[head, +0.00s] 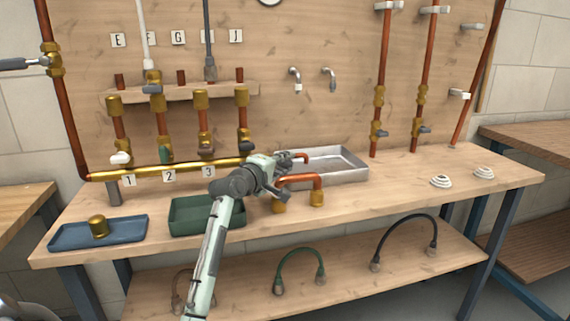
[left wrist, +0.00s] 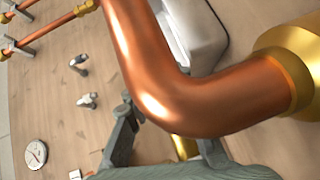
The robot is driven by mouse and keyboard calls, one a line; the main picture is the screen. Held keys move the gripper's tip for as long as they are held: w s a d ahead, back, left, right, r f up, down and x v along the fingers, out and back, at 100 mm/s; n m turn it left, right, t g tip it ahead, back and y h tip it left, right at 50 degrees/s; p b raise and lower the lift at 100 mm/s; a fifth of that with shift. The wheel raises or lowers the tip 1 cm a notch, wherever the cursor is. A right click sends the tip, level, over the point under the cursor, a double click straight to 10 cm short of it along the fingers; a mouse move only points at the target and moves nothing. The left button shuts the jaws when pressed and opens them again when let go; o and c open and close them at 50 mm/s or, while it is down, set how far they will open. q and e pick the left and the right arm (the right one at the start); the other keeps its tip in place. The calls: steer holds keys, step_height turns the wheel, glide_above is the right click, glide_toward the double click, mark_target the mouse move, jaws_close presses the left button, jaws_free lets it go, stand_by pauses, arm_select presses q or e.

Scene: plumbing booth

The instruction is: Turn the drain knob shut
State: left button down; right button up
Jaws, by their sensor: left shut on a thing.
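My left gripper (head: 280,176) reaches in over the bench near the right end of the brass manifold (head: 195,167). In the left wrist view the gripper (left wrist: 168,140) has its two grey fingers either side of a small brass part (left wrist: 184,148), partly hidden behind a copper pipe. I take this part for the drain knob; its shape and turn angle cannot be seen. The bent copper pipe (left wrist: 165,95), with a brass end fitting (left wrist: 290,65), passes very close before the fingers. It also shows in the head view (head: 302,178). My right gripper is in neither view.
A metal sink tray (head: 345,172) lies behind the copper pipe. A green tray (head: 190,222) and a blue tray (head: 75,237) with a brass fitting (head: 98,226) stand at the left. Valves line the wall above the manifold.

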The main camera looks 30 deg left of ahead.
arm_select(q)
steer(key=m+g, duration=0.1)
steer(key=g, duration=0.1)
steer(key=shift+r+m+g+y, duration=0.1)
steer(key=shift+m+g+y, duration=0.2)
steer(key=shift+m, duration=0.1)
steer(key=m+g+y, duration=0.1)
steer(key=m+g, duration=0.1)
steer(key=g, duration=0.1)
steer(key=shift+m+g+y, duration=0.9)
steer(key=shift+g, duration=0.3)
steer(key=shift+m+g+y, duration=0.8)
steer(key=shift+g+y, duration=0.1)
steer(key=shift+g, duration=0.3)
steer(key=c, duration=1.5)
jaws_free()
